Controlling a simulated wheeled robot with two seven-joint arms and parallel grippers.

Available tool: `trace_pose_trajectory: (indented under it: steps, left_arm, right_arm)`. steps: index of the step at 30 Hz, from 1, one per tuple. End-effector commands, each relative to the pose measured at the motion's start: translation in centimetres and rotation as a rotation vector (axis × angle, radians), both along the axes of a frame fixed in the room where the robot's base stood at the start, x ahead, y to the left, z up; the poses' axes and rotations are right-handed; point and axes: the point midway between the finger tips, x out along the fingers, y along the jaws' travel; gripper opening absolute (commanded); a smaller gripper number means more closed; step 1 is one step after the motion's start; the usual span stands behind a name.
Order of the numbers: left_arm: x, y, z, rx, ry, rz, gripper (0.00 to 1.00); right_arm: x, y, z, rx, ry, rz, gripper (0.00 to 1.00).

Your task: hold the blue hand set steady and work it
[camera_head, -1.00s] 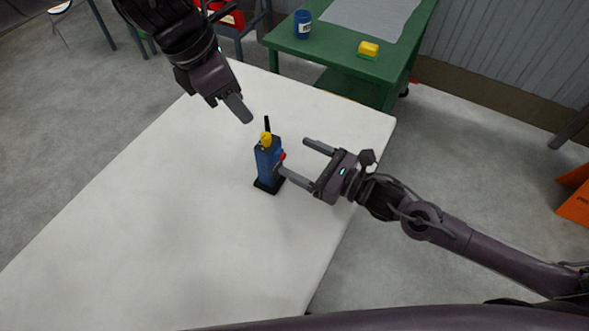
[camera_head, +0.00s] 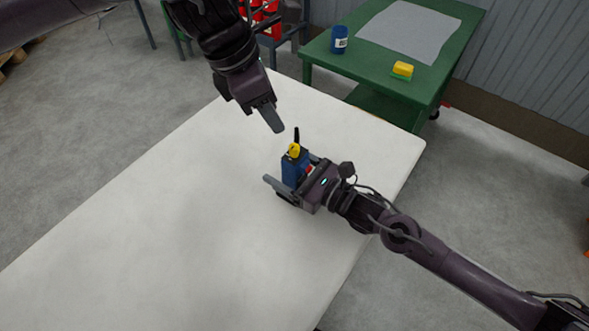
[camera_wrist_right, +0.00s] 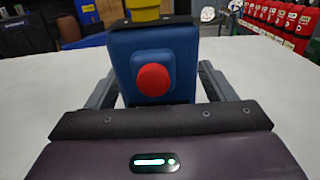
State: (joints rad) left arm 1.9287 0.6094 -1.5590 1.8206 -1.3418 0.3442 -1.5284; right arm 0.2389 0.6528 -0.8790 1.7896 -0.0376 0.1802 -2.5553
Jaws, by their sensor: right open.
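The blue hand set (camera_head: 291,170) stands upright on the white table (camera_head: 170,220), with a yellow knob and a black antenna on top. In the right wrist view the hand set (camera_wrist_right: 182,56) fills the middle, its red button (camera_wrist_right: 153,80) facing the camera. My right gripper (camera_head: 289,171) is open around the hand set, one finger on each side; whether either finger touches it I cannot tell. My left gripper (camera_head: 272,119) is above and behind the hand set, pointing down toward it and apart from it. Its finger opening is hidden at this angle.
Red extinguishers (camera_wrist_right: 284,20) stand at the back right in the wrist view. The white table's left and front are clear.

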Motion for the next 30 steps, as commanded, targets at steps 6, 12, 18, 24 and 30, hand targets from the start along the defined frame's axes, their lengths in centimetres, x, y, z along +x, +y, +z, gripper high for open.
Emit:
trace_pose_trajectory:
  steps: [6,12,18,24,30]
  left_arm:
    - [0.0,0.0,0.0,0.000,0.000,0.000,0.36]
    - [0.0,0.0,0.0,0.000,0.000,0.000,0.36]
    - [0.0,0.0,0.0,0.000,0.000,0.000,0.36]
    - [0.0,-0.5,-0.9,-0.054,0.025,-0.014,0.38]
    - [-0.1,-2.8,-4.0,-0.327,0.106,-0.065,0.38]
  right_arm:
    - [0.0,0.0,0.0,0.000,0.000,0.000,0.67]
    - [0.0,0.0,0.0,0.000,0.000,0.000,0.41]
    - [0.0,0.0,0.0,0.001,0.001,0.000,0.15]
    - [0.0,0.0,0.0,0.001,0.001,0.000,0.14]
    - [0.0,0.0,0.0,0.001,0.000,0.000,0.14]
